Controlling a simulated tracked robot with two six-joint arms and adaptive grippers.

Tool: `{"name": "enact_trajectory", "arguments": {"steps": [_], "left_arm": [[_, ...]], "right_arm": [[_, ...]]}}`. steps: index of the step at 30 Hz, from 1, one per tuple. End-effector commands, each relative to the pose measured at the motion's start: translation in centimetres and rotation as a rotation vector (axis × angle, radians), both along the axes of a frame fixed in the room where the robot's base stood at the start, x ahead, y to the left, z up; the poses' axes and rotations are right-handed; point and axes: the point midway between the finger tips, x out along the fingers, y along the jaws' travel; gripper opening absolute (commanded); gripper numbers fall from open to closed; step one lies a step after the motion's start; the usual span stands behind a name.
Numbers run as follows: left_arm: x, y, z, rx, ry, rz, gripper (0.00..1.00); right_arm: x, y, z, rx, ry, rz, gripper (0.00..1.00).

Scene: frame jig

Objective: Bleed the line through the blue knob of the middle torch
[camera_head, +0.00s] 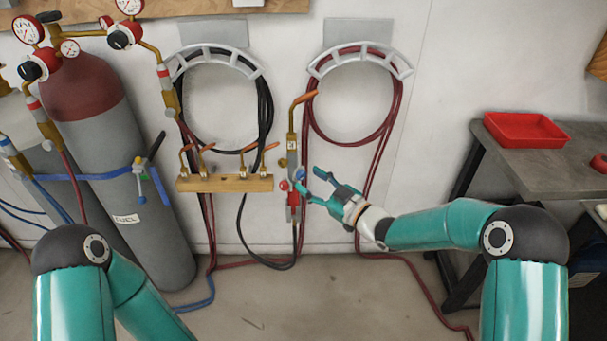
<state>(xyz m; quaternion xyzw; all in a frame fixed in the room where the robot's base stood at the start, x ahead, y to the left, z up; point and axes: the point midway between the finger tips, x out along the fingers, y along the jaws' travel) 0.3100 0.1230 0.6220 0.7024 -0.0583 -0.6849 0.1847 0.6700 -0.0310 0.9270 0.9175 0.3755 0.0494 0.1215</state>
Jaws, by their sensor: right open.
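A torch (292,150) with a brass body and a bent copper-coloured tip hangs upright against the wall, right of the wooden block. It is the only full torch I can make out. At its lower end a red knob (284,185) sticks out to the left and a small blue knob (299,173) sits on the right. My right gripper (309,183) reaches in from the right, its teal fingers spread open at the blue knob. I cannot tell whether a finger touches the knob. My left arm shows at the lower left, but its gripper is out of view.
A wooden block (224,184) holds several torch tips left of the torch. Black and red hoses hang on two wall hangers (360,57). Strapped gas cylinders (122,170) with gauges stand left. A grey table (550,170) with a red tray (526,129) stands right. Hoses cross the floor.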

Motion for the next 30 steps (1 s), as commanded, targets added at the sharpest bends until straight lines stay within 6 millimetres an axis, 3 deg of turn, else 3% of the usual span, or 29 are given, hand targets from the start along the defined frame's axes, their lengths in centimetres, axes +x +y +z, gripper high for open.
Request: {"name": "enact_trajectory", "arguments": {"steps": [6, 16, 25, 30], "left_arm": [[0.0, 0.0, 0.5, 0.000, 0.000, 0.000, 0.52], [0.0, 0.0, 0.5, 0.000, 0.000, 0.000, 0.52], [0.0, 0.0, 0.5, 0.000, 0.000, 0.000, 0.52], [0.0, 0.0, 0.5, 0.000, 0.000, 0.000, 0.52]], "right_arm": [[1.5, 1.5, 0.0, 0.000, 0.001, 0.000, 0.51], [1.8, 1.7, 0.0, 0.001, 0.001, -0.001, 0.51], [1.8, 1.6, 0.0, 0.001, 0.001, -0.001, 0.03], [1.7, 2.0, 0.0, 0.001, 0.001, 0.000, 0.00]]}}
